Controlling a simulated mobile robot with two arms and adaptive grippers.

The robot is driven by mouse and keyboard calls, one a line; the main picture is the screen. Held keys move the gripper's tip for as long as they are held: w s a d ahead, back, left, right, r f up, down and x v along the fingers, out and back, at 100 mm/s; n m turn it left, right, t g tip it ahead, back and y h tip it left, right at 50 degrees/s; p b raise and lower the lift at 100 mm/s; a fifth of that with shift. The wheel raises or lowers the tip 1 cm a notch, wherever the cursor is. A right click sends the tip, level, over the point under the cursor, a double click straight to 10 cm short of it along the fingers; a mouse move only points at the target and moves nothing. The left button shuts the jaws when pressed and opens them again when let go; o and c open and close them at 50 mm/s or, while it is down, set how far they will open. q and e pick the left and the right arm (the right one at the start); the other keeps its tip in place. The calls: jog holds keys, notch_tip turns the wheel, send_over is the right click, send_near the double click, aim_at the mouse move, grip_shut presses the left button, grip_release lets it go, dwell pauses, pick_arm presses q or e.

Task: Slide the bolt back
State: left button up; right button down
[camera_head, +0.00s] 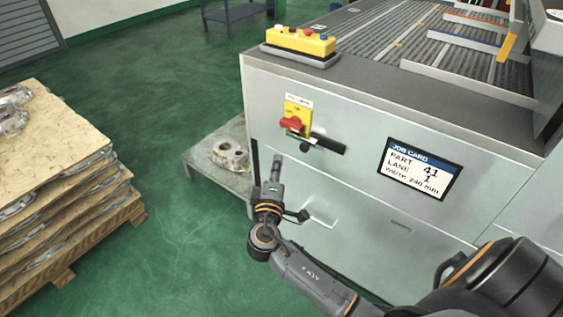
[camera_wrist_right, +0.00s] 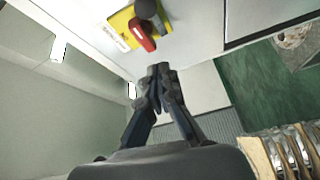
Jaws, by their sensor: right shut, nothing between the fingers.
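A dark bar (camera_head: 328,144) with a round black knob (camera_head: 304,147) at its left end sits on the grey machine front; it looks like the bolt. A red rotary handle (camera_head: 291,125) on a yellow plate (camera_head: 298,112) is just above and left of it. The wrist view shows the red handle (camera_wrist_right: 142,36), the yellow plate (camera_wrist_right: 120,24) and a dark knob (camera_wrist_right: 148,9) at the top. My right gripper (camera_head: 276,163) is shut and empty, below and left of the knob, apart from it. Its closed fingertips (camera_wrist_right: 161,70) point toward the panel. My left gripper is not in view.
A yellow button box (camera_head: 300,40) stands on the machine's top edge. A job card (camera_head: 418,168) is on the front, right of the bar. A low grey stand (camera_head: 205,163) holds a casting (camera_head: 230,155) at left. Stacked wooden boards (camera_head: 60,150) with castings stand far left. Green floor between is clear.

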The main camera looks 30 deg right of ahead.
aim_at(308, 148)
jog(key=w+d+p, duration=0.1)
jog(key=d, duration=0.1)
jog(key=w+d, duration=0.1)
jog(key=d, duration=0.1)
jog(key=w+d+p, duration=0.1)
jog(key=d, duration=0.2)
jog(key=shift+f+p, duration=0.15)
jog(key=shift+p, duration=0.15)
jog(key=shift+s, duration=0.1)
jog(key=s, duration=0.1)
jog(key=s+d, duration=0.1)
jog(key=s, duration=0.2)
jog(key=shift+s+d, duration=0.1)
jog(key=shift+d, duration=0.3)
